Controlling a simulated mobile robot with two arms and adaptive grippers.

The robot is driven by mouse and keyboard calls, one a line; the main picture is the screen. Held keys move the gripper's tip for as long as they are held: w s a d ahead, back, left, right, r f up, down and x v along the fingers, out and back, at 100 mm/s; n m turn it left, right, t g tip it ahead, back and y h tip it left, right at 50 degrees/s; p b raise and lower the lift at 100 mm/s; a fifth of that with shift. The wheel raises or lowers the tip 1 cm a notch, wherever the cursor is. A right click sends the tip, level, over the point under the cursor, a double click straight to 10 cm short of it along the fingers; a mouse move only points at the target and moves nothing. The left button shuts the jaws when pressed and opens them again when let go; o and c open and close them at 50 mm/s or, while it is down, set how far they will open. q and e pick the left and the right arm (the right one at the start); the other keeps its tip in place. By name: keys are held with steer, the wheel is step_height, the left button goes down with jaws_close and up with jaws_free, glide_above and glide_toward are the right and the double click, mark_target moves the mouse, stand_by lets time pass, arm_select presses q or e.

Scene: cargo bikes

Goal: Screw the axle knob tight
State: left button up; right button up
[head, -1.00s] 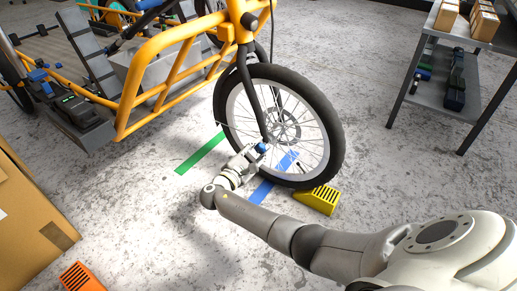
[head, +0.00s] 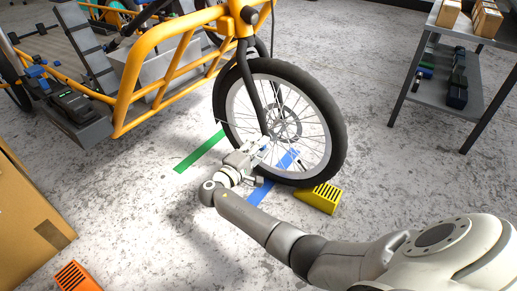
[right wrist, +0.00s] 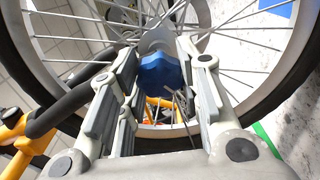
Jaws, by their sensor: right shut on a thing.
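The blue axle knob (right wrist: 160,75) sits at the hub of the cargo bike's front wheel (head: 330,110), on the axle by the black fork. In the right wrist view it is between the two fingers of my right gripper (right wrist: 165,62), which is shut on it. I cannot tell how far the knob is screwed in. My left gripper is not in view.
A yellow wheel chock (head: 320,198) stands by the front tyre. Blue (head: 262,190) and green (head: 198,151) tape strips lie on the concrete floor. A cardboard box (head: 30,210) and an orange chock (head: 75,277) are at left. A grey shelf unit (head: 440,75) is at back right.

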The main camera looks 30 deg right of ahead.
steer(key=shift+f+m+b, duration=0.1)
steer(key=shift+m+b, duration=0.2)
steer(key=shift+m, duration=0.6)
steer(key=o, duration=1)
steer(key=shift+r, duration=0.2)
